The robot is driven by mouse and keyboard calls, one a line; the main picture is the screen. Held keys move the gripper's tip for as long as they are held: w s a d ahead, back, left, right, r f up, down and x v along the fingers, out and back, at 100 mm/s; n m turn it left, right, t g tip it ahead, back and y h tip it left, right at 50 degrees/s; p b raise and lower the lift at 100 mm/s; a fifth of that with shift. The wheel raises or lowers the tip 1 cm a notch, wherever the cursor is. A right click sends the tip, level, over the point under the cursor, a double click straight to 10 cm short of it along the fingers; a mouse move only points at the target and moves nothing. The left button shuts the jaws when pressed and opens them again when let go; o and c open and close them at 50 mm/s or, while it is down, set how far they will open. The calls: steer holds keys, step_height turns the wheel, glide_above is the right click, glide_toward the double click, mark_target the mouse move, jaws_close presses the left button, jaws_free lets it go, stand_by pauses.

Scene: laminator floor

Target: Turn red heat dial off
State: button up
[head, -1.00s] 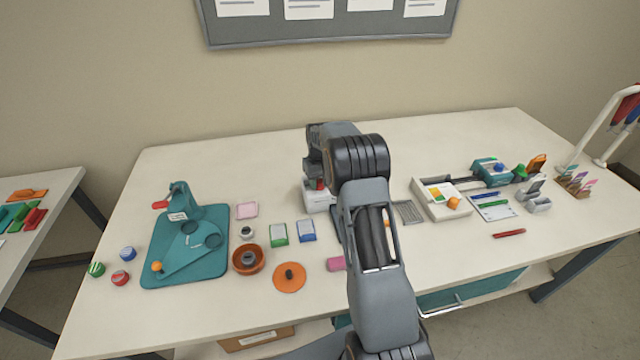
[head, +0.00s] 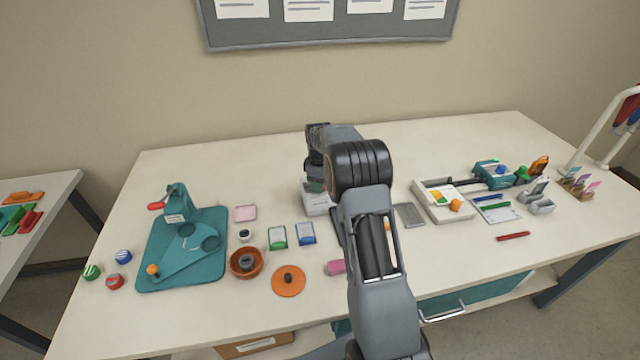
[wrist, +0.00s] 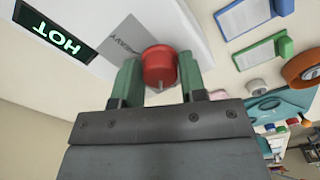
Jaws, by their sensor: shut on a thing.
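The red heat dial (wrist: 159,66) is on the white face of the laminator (wrist: 180,20) in the wrist view. The two green fingertips of my gripper (wrist: 158,80) are on either side of the dial and shut on it. A lit display (wrist: 58,38) on the laminator reads HOT in green. In the head view, my arm hides most of the laminator (head: 316,203), and the dial cannot be made out there.
A teal punch press (head: 190,240), an orange bowl (head: 246,263) and an orange disc (head: 288,281) stand to the left. Green and blue cards (head: 305,233) lie close by. A white trimmer unit (head: 440,205) sits to the right. The back of the table is clear.

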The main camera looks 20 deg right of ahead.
steer(key=shift+n, duration=0.7)
steer(key=o, duration=0.9)
step_height(320, 180, up, 14)
steer(key=shift+f+b, duration=0.1)
steer(key=shift+b, duration=0.35)
stand_by(0.3)
